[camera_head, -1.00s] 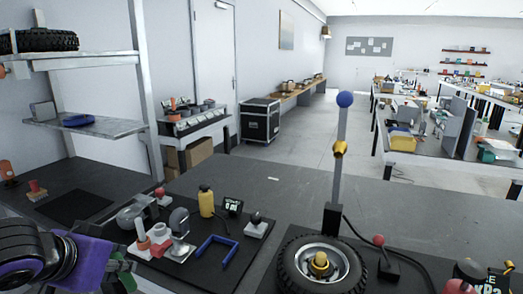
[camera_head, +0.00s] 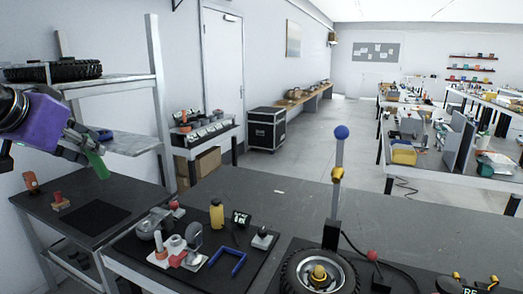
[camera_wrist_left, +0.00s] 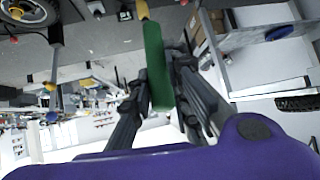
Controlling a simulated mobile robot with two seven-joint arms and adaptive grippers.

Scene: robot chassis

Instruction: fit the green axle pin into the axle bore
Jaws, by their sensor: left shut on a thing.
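My left gripper (camera_head: 82,140), on a purple wrist, is raised at the left of the head view, in front of the shelf rack. It is shut on the green axle pin (camera_head: 97,165), which hangs tilted below the fingers. In the left wrist view the long flat green pin (camera_wrist_left: 157,65) sits between the dark fingers (camera_wrist_left: 165,95). A small assembly with a white base (camera_head: 182,262), grey round parts and red pieces stands on the black mat, well away from the pin. I cannot make out the axle bore on it. My right gripper is not in view.
The rack (camera_head: 160,100) stands close behind my left gripper, with a tyre (camera_head: 52,71) on top. On the bench are a blue U-shaped bracket (camera_head: 228,262), a yellow bottle (camera_head: 216,213) and a wheel (camera_head: 300,275) beside an upright blue-topped lever (camera_head: 339,165).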

